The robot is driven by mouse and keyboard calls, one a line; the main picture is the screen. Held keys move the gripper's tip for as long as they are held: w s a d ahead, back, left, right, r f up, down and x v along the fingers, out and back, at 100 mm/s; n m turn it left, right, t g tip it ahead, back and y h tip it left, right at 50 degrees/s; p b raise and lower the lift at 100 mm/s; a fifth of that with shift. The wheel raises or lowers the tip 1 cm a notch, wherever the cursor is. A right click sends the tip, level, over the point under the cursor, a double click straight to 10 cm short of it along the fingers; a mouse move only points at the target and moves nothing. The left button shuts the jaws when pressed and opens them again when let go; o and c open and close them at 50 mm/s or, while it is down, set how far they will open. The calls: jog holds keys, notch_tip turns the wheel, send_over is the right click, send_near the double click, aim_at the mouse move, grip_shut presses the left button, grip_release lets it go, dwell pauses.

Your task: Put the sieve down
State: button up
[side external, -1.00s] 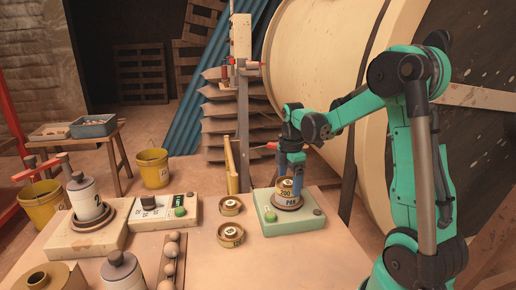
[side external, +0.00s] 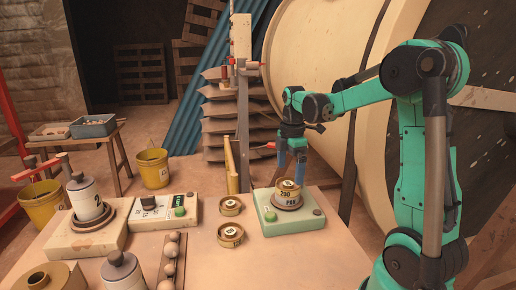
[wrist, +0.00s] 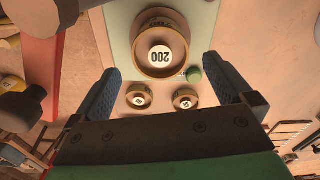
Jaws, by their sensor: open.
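A brass sieve (side external: 288,190) marked 200 sits upright on a stack on the pale green machine (side external: 270,222), above a part marked PAN. In the wrist view the sieve's round top (wrist: 161,55) with its 200 label lies ahead of the fingers.
Two small brass sieves (side external: 230,206) and (side external: 231,235) stand on the table left of the green machine. A wooden post stands behind the machine.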

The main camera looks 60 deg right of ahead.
aim_at(289, 183)
notch_tip(289, 183, up, 8)
jog(key=a+f+m+t, duration=0.2)
jog(key=a+m, duration=0.1)
jog(key=a, duration=0.3)
jog(key=s+a+f+m+t, duration=0.1)
jog(key=a+f+m+t, duration=0.1)
jog(key=a+m, duration=0.2)
jog(key=a+f+m+t, duration=0.2)
jog(key=a+m+t, duration=0.1)
jog(key=a, duration=0.7)
jog(key=shift+s+m, duration=0.35)
jog(key=shift+m, duration=0.25)
jog(key=s+d+r+n+g+h, duration=0.1)
jog(key=d+r+n+g, duration=0.15)
jog(key=r, duration=0.55)
jog(key=d+r+n+g+h, duration=0.1)
jog(key=d+r+n+h, duration=0.15)
jog(key=r, duration=0.55)
jog(key=s+d+r+n+g+h, duration=0.1)
jog(key=d+r+n+g, duration=0.1)
jog(key=r+n, duration=0.35)
jog(key=w+d+f+m, duration=0.1)
jog(key=d+f+m, duration=0.1)
jog(key=f, duration=0.5)
jog(key=shift+w+d, duration=0.15)
jog(key=shift+d, duration=0.75)
